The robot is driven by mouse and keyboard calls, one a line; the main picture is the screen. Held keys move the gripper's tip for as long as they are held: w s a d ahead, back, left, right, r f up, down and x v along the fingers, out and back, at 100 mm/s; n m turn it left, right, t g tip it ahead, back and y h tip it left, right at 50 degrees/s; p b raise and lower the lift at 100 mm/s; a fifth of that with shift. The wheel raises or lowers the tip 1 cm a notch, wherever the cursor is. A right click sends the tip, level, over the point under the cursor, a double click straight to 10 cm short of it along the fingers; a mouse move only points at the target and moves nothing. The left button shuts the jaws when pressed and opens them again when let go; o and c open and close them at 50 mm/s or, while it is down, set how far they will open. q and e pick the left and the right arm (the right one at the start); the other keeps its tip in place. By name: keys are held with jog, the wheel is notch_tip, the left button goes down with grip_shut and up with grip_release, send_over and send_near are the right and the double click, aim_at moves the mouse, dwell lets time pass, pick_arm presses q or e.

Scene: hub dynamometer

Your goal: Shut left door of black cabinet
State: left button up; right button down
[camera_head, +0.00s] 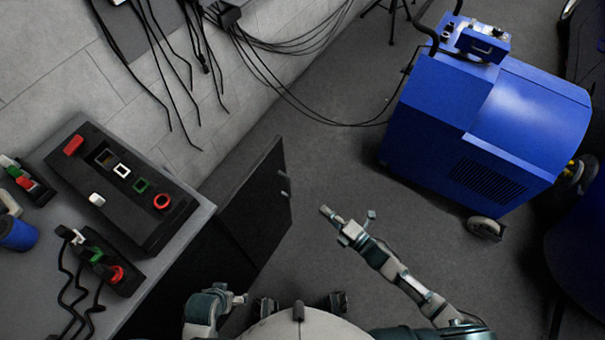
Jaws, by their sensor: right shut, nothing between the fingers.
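The black cabinet stands at the left under a grey worktop (190,243); its front is mostly hidden from above. An open dark door panel (262,205) sticks out from the cabinet, with two small light fittings near its outer edge. My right gripper (346,218) is over the floor to the right of the door, apart from it, shut and empty. My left gripper (240,299) is low in the picture near the cabinet's front, below the door panel; it is small and its fingers are unclear.
A black control box (120,185) with coloured switches and smaller plugged devices lie on the worktop. A blue wheeled machine (480,130) stands at the upper right. Cables (300,112) hang along the wall and trail to it.

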pick_arm(q)
jog(key=w+d+r+t+h+b, duration=0.1)
jog(key=w+d+t+b, duration=0.1)
jog(key=w, duration=0.5)
jog(key=shift+w+d+r+t, duration=0.35)
jog(key=shift+d+t, duration=0.1)
jog(key=shift+t, duration=0.75)
pick_arm(e)
jog(key=x, duration=1.3)
jog(key=shift+w+a+r, duration=0.2)
jog(key=shift+a+r, duration=0.15)
jog(key=shift+r, duration=0.1)
pick_arm(q)
jog(key=shift+d, duration=0.15)
pick_arm(e)
jog(key=shift+d, duration=0.2)
